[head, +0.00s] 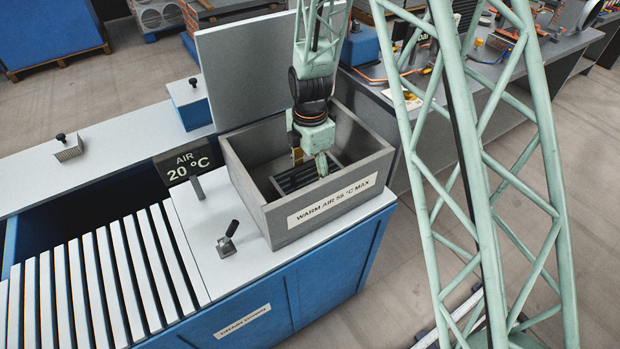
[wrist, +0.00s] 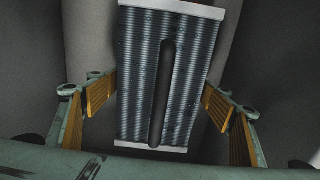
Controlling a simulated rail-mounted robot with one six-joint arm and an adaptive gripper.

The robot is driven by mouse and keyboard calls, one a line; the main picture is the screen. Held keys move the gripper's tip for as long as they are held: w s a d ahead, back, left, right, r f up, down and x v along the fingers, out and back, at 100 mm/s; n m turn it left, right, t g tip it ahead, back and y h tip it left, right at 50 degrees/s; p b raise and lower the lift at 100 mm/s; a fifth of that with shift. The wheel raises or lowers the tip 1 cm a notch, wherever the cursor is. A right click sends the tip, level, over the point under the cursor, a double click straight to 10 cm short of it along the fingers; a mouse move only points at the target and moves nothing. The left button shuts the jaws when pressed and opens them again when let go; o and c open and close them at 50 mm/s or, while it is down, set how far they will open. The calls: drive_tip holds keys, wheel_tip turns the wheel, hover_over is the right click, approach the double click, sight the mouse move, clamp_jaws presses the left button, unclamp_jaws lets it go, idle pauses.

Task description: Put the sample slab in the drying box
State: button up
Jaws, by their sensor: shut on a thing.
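The drying box (head: 320,215) is an open grey box labelled "WARM AIR 55 °C MAX", with its lid (head: 245,72) raised at the back. My gripper (head: 309,160) reaches down inside it. In the wrist view, my gripper (wrist: 161,88) is shut on the sample slab (wrist: 136,75), a finely ribbed grey plate with pale end strips and a long dark bar or slot along its middle. The orange finger pads lie against its two long sides. In the head view, dark slats (head: 290,181) show low in the box; I cannot tell whether they are the slab or a rack.
Left of the box stand a small post (head: 197,187) and a black-handled lever (head: 229,238) on the blue bench's pale top. The box walls closely surround my gripper.

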drive_tip(key=shift+f, duration=0.15)
idle(0.3)
drive_tip(key=o, duration=1.4)
drive_tip(key=shift+r+p, duration=0.5)
drive_tip(key=shift+r, duration=5.65)
